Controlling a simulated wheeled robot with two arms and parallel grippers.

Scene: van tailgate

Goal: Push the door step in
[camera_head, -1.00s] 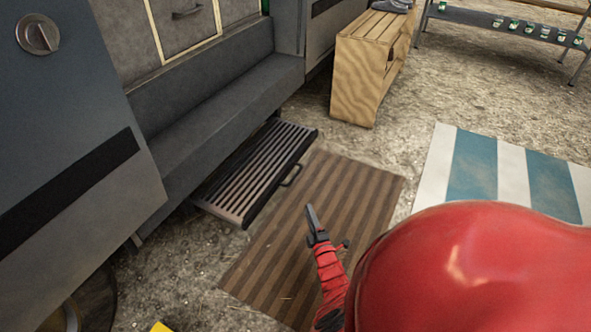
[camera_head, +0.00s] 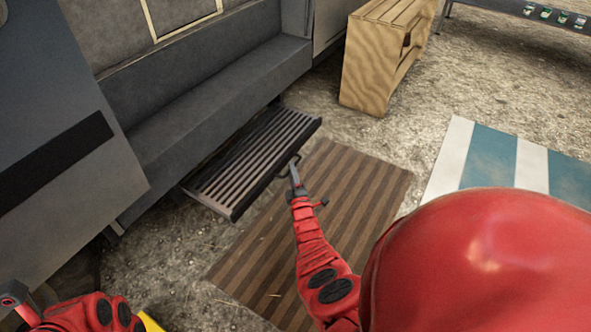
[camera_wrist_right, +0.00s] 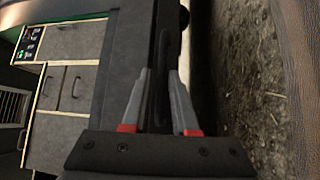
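The door step (camera_head: 255,160) is a dark ribbed slab sticking out below the van's grey sill. A small dark handle (camera_head: 285,170) is on its outer edge. My right gripper (camera_head: 295,176) is at this edge, by the handle; I cannot tell whether they touch. In the right wrist view its two grey fingers (camera_wrist_right: 160,72) are apart, with a dark surface of the step or van beyond and between them. My left gripper (camera_head: 14,298) shows only in part at the lower left corner of the head view; its fingers cannot be made out.
A brown striped mat (camera_head: 335,205) lies on the gravel in front of the step. A wooden crate (camera_head: 372,65) stands beyond it, and a blue and white mat (camera_head: 490,160) lies to the right. A grey panel (camera_head: 50,150) stands at the left.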

